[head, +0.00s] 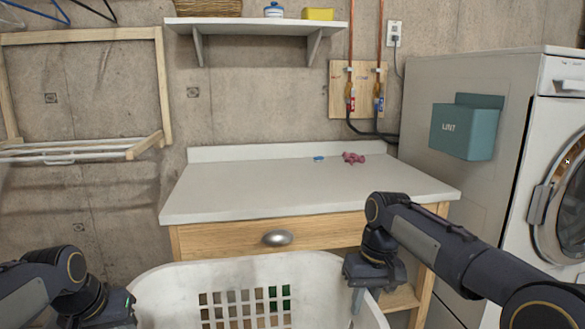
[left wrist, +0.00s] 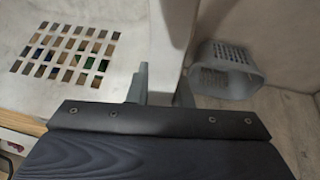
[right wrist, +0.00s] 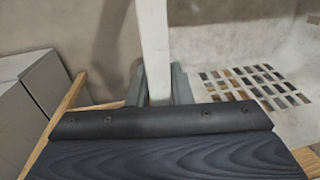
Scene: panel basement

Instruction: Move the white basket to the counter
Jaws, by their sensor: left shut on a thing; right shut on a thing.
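The white basket (head: 180,287) is at the bottom of the head view, in front of the counter (head: 300,178) and lower than its top. Its slotted side shows in the left wrist view (left wrist: 115,15) and the right wrist view (right wrist: 290,55). My right gripper (head: 358,295) is shut on the basket's right rim; in the right wrist view its fingers (right wrist: 158,85) stand either side of the rim. My left gripper (left wrist: 160,85) is shut on the left rim, which shows between its fingers. In the head view its fingertips are hidden.
A small blue item (head: 319,158) and a pink item (head: 353,158) lie at the back of the counter. A shelf (head: 255,27) hangs above it. A washer (head: 560,190) with a teal lint box (head: 466,128) stands right. A drying rack (head: 85,150) is left. A grey bin (left wrist: 225,72) stands on the floor.

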